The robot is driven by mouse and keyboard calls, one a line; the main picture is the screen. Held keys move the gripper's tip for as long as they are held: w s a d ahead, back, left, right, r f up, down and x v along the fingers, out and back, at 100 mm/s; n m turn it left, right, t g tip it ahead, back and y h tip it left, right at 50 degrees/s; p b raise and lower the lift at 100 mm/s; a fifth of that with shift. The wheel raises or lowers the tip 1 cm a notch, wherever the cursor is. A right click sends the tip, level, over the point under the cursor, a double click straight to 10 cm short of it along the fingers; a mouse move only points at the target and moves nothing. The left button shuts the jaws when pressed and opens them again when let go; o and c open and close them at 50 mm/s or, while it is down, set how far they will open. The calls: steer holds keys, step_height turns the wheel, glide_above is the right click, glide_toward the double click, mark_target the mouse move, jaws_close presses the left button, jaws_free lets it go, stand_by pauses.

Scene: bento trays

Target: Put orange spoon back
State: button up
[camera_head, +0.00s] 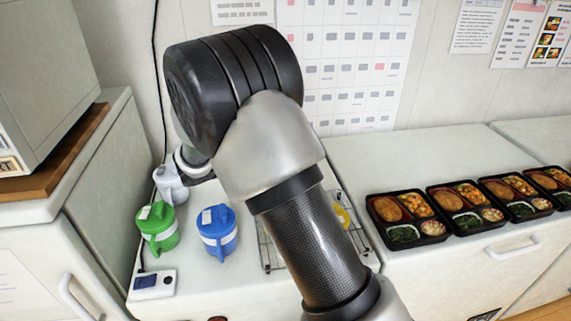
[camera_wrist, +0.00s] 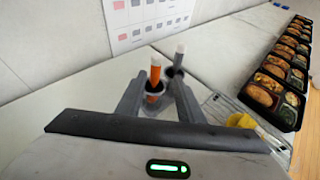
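The orange spoon (camera_wrist: 155,74) shows in the wrist view as an upright orange handle with a pale top. Its lower end goes into a small dark-rimmed holder with a pale body (camera_wrist: 154,98). In the head view my arm hides the orange spoon and most of my gripper.
A green pitcher (camera_head: 158,228), a blue pitcher (camera_head: 217,232) and a white device (camera_head: 152,284) stand on the left counter. A wire rack (camera_head: 268,245) with a yellow item (camera_head: 342,217) is partly behind my arm. Bento trays (camera_head: 405,240) line the right counter.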

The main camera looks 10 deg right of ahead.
steer(key=s+d+r+m+g+y, duration=0.1)
steer(key=s+d+r+m+g, duration=0.15)
steer(key=s+d+m, duration=0.35)
steer(key=s+d+r+m+g+y, duration=0.1)
steer(key=s+r+m, duration=0.3)
steer(key=s, duration=0.3)
steer(key=s+d+r+m+g+y, duration=0.1)
steer(key=s+d+r+m+g, duration=0.2)
steer(key=s, duration=0.4)
steer(key=s+a+r+m+t+y, duration=0.1)
steer(key=s+a+m+y, duration=0.1)
steer(key=s+m, duration=0.4)
steer(key=s+a+r+m+t+y, duration=0.1)
steer(key=s+a+m+t+y, duration=0.1)
steer(key=s+m+y, duration=0.2)
steer(key=s+m, duration=0.3)
steer(key=s, duration=0.3)
steer(key=shift+a, duration=0.3)
steer(key=shift+a+r, duration=0.1)
